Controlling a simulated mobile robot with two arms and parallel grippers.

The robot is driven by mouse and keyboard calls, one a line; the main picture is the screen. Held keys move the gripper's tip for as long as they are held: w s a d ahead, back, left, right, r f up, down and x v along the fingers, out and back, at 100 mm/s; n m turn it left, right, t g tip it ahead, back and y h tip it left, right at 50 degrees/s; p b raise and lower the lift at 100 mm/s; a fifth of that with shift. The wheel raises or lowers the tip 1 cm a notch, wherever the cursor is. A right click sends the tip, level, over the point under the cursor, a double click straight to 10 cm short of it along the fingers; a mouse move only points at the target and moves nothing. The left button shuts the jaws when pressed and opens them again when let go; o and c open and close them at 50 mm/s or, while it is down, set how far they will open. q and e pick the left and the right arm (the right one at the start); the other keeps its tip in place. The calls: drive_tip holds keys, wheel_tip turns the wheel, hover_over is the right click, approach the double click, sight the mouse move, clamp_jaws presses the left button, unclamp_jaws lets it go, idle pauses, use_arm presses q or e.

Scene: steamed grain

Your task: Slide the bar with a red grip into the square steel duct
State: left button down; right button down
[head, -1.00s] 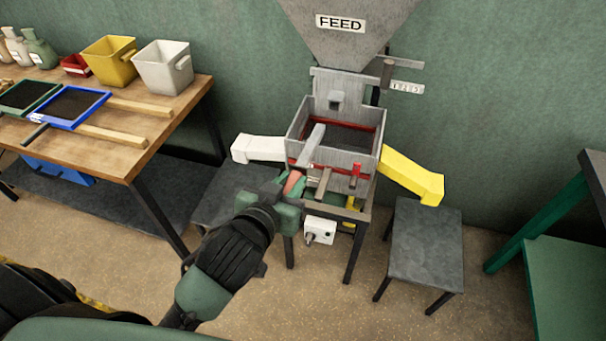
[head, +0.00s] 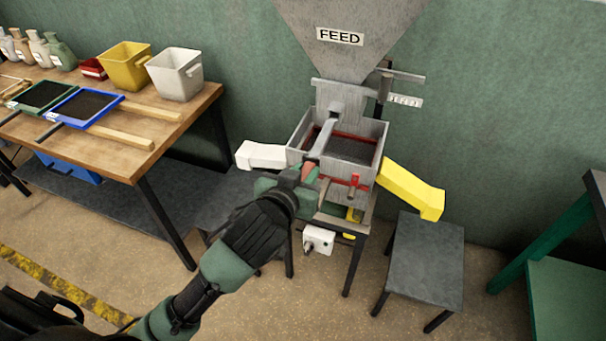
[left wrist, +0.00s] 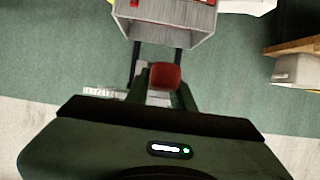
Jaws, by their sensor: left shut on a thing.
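My left gripper (head: 304,183) is shut on the red grip (head: 309,172) of the bar, in front of the sieve box. The grey bar (head: 322,140) slants up and away over the box's front wall. Its far end is at or just below the square steel duct (head: 337,106) on the back plate under the hopper. I cannot tell whether the tip is inside the duct. In the left wrist view the red grip (left wrist: 165,75) sits between the fingers, and the bar's shaft is hidden. My right gripper is not in view.
The open box (head: 377,150) has a red inner frame and a small red handle (head: 353,182) in front. A white chute (head: 262,155) and a yellow chute (head: 412,190) stick out at its sides. A wooden table (head: 150,150) with trays and bins stands left.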

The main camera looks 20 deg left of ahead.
use_arm(q)
drive_tip(key=shift+w+r, duration=0.1)
idle(0.3)
drive_tip(key=shift+p, duration=0.35)
drive_tip(key=shift+w, duration=0.1)
drive_tip(key=shift+w+p, duration=0.2)
drive_tip(key=shift+p, duration=0.1)
drive_tip(key=shift+w, duration=0.1)
idle(0.6)
